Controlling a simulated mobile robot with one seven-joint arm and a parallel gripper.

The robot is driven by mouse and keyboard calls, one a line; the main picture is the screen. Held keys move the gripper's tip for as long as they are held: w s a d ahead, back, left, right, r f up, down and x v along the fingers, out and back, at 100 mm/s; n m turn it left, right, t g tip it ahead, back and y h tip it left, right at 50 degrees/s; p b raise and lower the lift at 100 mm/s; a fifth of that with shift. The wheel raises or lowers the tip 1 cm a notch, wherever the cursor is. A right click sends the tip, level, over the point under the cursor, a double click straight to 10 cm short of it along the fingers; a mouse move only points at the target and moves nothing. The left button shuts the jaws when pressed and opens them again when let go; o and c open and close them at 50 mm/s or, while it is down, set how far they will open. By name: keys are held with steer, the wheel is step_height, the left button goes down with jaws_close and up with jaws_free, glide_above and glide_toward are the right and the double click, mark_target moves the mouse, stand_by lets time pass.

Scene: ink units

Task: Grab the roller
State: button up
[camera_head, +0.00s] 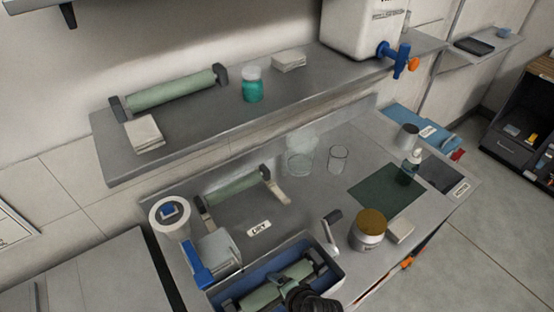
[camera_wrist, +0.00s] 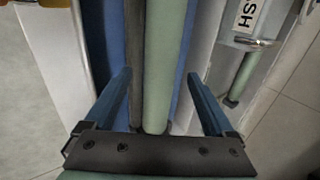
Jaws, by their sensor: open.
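A pale green roller (camera_head: 275,288) lies in a blue tray (camera_head: 333,268) at the bottom of the head view. My gripper (camera_head: 304,298) is above its near right part, and its fingers are hard to make out there. In the wrist view the roller (camera_wrist: 166,60) runs lengthwise between the two open blue fingers of my gripper (camera_wrist: 160,75), with a dark bar beside it. No grip on it shows. A second green roller (camera_head: 235,190) rests in a stand on the bench. A third green roller (camera_head: 170,92) lies on the upper shelf.
A gold-lidded jar (camera_head: 370,229), a crank-like handle (camera_head: 331,234) and a blue-and-grey block (camera_head: 216,254) stand near the tray. A glass beaker (camera_head: 300,155), a small glass (camera_head: 338,158) and a dark green mat (camera_head: 386,187) are farther back. The bench middle has free room.

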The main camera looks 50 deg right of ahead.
steer(key=shift+x, duration=1.15)
jaws_close()
